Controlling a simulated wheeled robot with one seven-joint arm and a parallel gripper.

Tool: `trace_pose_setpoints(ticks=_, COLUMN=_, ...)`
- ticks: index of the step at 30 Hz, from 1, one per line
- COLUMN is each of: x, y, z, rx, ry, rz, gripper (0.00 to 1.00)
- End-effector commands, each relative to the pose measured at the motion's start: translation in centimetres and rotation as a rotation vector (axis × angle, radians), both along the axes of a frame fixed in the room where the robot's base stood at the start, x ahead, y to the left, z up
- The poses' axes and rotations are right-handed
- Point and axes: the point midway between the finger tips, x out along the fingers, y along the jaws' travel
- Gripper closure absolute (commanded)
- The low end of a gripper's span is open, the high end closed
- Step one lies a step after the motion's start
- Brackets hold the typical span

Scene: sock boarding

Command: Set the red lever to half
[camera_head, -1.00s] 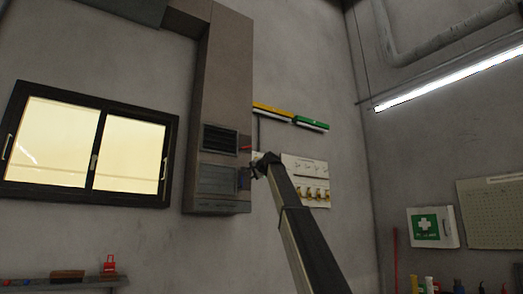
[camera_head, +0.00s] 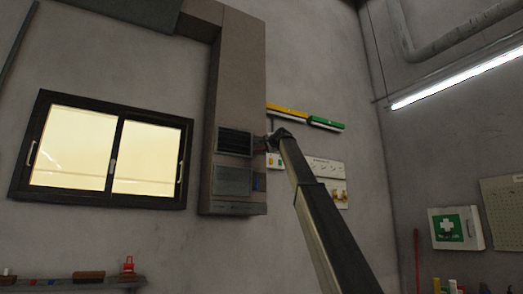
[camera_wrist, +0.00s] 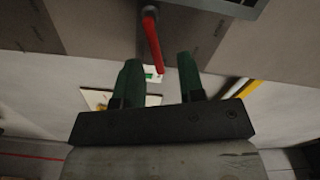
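The red lever (camera_wrist: 153,40) shows in the wrist view as a thin red rod reaching down from a dark mount at the top. Its free end appears in the gap between the two green fingers of my gripper (camera_wrist: 159,62). The fingers are apart, with visible space on both sides of the rod; I see no clear contact. In the head view my gripper (camera_head: 271,138) is beside the right edge of the tall duct cabinet (camera_head: 232,208), at the height of its dark vent (camera_head: 235,142). There the gripper mostly hides the lever.
A yellow and green bar (camera_head: 288,111) is on the wall just above and right of my gripper. A pale panel with brass fittings (camera_head: 326,170) hangs behind my arm. A window (camera_head: 112,158) is to the left, a first-aid box (camera_head: 476,228) to the right.

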Motion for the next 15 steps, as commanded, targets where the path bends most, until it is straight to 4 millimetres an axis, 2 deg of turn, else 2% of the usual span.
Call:
trace_pose_setpoints(ticks=1, x=1.1, y=0.7, z=0.1, rx=-0.001, ry=0.001, rz=0.001, gripper=0.64)
trace_pose_setpoints(ticks=6, x=2.8, y=1.9, z=0.1, rx=0.001, ry=-0.001, rz=0.0, gripper=0.64)
trace_pose_setpoints(ticks=15, x=3.3, y=2.2, z=0.0, rx=0.001, ry=-0.001, rz=0.0, gripper=0.64)
